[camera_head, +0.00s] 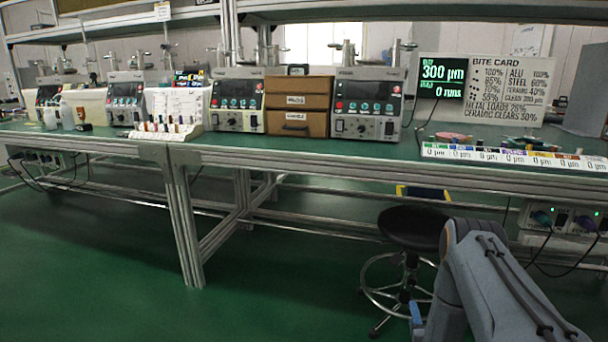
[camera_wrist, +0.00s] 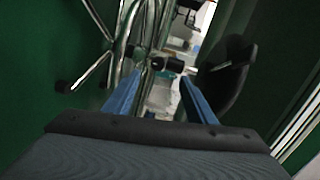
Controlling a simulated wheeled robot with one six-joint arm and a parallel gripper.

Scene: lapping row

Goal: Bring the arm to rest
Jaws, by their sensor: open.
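My arm shows at the lower right of the head view, in front of the bench and partly over the stool (camera_head: 412,225). My gripper (camera_wrist: 155,85) shows in the wrist view with its two blue fingers spread apart and nothing clearly held between them. The stool's chrome legs and castors (camera_wrist: 130,45) fill the view beyond the fingers, and its dark seat (camera_wrist: 232,75) is on the right. I cannot tell how far the fingers are from the stool. In the head view most of the gripper is hidden or out of frame.
A long green-topped bench (camera_head: 330,155) runs across, carrying several lapping machines (camera_head: 367,105), a brown drawer box (camera_head: 298,105), a display (camera_head: 443,78) and a bite card (camera_head: 505,90). Bench legs (camera_head: 178,220) stand at left. The green floor (camera_head: 90,270) is open at the lower left.

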